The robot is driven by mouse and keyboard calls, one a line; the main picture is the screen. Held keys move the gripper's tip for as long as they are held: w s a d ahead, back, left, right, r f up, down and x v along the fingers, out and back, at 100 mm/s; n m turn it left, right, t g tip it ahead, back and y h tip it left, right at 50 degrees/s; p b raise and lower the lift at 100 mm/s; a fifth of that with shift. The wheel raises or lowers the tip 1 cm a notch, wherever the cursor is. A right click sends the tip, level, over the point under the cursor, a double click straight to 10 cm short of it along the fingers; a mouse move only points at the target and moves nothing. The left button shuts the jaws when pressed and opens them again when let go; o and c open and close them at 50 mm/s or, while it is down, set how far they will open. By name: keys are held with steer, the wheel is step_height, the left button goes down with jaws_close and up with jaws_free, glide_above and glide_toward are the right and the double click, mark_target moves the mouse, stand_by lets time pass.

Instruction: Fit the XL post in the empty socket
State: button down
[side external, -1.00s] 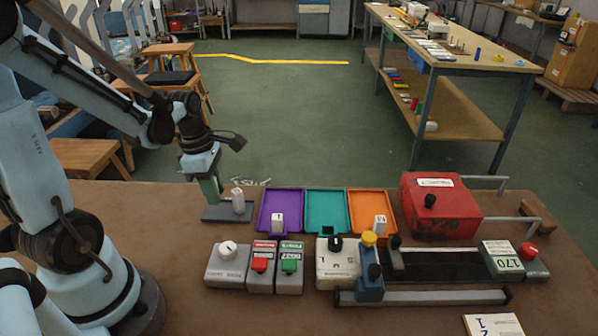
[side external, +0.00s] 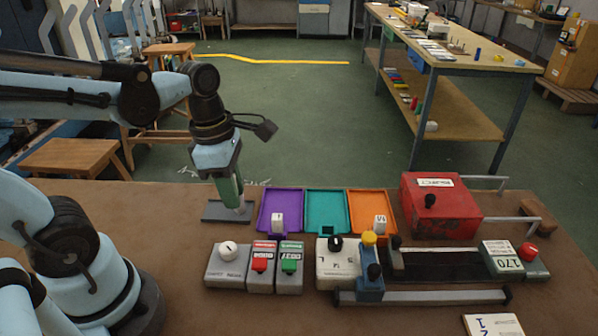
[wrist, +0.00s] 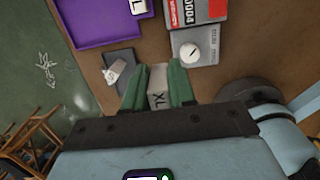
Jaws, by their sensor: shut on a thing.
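My gripper (wrist: 158,88) is shut on the pale grey XL post (wrist: 157,100), with its green fingers on either side and the XL label showing. In the side external view my gripper (side external: 236,200) is tilted, its tip low by the right part of a dark flat plate (side external: 214,211). The plate also shows in the wrist view (wrist: 122,59), with a whitish post (wrist: 115,72) on it beside the fingers. The lower end of the XL post is hard to see, so I cannot tell whether it touches anything.
Purple (side external: 262,212), teal (side external: 327,212) and orange (side external: 362,210) trays stand to the right. A knob box (side external: 226,270) and red and green button boxes are in front. A red box (side external: 440,210) stands farther right.

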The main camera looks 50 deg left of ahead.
steer(key=shift+d+r, duration=0.1)
steer(key=shift+d, duration=0.05)
stand_by(0.3)
steer(key=w+r+m+g+y, duration=0.1)
steer(key=w+r+m, duration=0.25)
steer(key=m, duration=0.95)
steer(key=w+r+m+g, duration=0.1)
steer(key=w+r+m, duration=0.3)
steer(key=m, duration=1)
steer(key=s+f+n, duration=0.2)
steer(key=n, duration=0.7)
steer(key=s+f+n+t, duration=0.1)
steer(key=s+f+n, duration=0.2)
steer(key=n, duration=0.6)
steer(key=s+f+n+t+h, duration=0.1)
steer(key=s+f+n, duration=0.1)
steer(key=n, duration=0.7)
steer(key=shift+s+f, duration=0.25)
steer(key=shift+s, duration=0.05)
